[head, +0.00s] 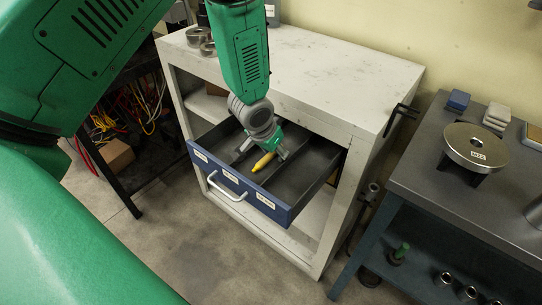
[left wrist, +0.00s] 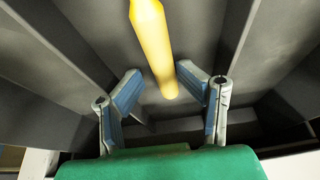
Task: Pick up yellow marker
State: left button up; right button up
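The yellow marker (head: 263,162) lies in the middle compartment of the open blue-fronted drawer (head: 237,188). It also shows in the left wrist view (left wrist: 153,45), running from the top edge down to between the fingertips. My left gripper (head: 265,156) reaches down into the drawer at the marker's far end. In the left wrist view the left gripper (left wrist: 160,85) is open, with a blue-padded finger on each side of the marker's end and a visible gap to both. My right gripper is not in view.
Drawer dividers (head: 285,163) stand close on both sides of the gripper. The white cabinet (head: 345,85) top overhangs the drawer's back. A grey bench (head: 425,170) with a round metal weight (head: 475,145) stands at right. Cables (head: 135,110) hang at left.

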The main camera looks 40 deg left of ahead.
pick_arm(q)
jog(key=shift+d, duration=0.3)
jog(key=shift+s+a+f, duration=0.1)
jog(key=shift+a, duration=0.65)
jog(key=c, duration=0.4)
jog(key=shift+s, duration=0.1)
jog(key=shift+c, duration=1.1)
jog(key=shift+d, duration=0.15)
jog(key=shift+c, duration=1.4)
jog(key=shift+d, duration=0.3)
grip_shut()
jog(key=shift+a, duration=0.4)
jog(key=shift+r, duration=0.45)
notch_tip(320, 180, up, 18)
jog(key=p, duration=0.2)
jog(key=shift+w+f, duration=0.2)
jog(key=shift+w, duration=0.05)
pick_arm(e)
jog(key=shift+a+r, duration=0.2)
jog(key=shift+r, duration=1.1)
